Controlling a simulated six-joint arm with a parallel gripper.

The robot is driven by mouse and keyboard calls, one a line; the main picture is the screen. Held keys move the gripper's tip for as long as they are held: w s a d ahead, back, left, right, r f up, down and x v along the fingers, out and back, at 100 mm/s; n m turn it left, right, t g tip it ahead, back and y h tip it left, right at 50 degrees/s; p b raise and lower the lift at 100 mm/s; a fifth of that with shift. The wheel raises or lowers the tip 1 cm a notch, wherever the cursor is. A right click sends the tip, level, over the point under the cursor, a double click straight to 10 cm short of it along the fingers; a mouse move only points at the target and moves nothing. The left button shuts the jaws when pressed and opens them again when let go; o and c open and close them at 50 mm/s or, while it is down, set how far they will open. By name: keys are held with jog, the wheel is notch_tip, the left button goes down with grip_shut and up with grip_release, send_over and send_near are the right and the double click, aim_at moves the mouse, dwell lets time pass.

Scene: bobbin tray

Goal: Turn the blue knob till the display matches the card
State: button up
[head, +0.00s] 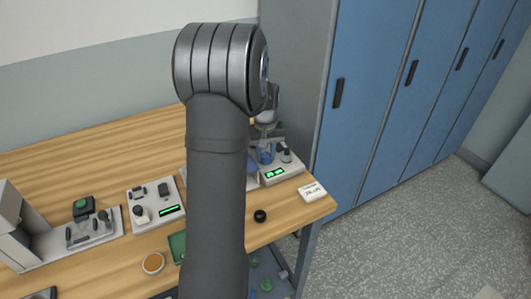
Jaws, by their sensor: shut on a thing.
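A grey instrument box (287,177) stands at the right end of the bench, with a lit green display (274,173); its digits are too small to read surely. The blue knob (265,154) is on top of this box, partly covered by my fingers. My gripper (266,147) points down over it and is shut on it. A white card (312,192) with dark print lies at the bench's right corner, just right of the box. Its figures are too small to read. My arm hides the box's left side.
Another box (155,204) with a green display and dark knobs stands left of my arm. A grey machine (90,230) is further left. A black round piece (260,216) and an orange-filled dish (153,263) lie near the front edge. Blue lockers (375,100) stand right.

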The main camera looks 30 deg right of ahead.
aim_at(266, 154)
jog(key=m, duration=0.4)
jog(key=shift+m, duration=1.8)
jog(key=shift+r, duration=0.1)
jog(key=o, duration=1)
jog(key=shift+c, duration=0.2)
notch_tip(266, 154, up, 17)
jog(key=shift+r, duration=0.2)
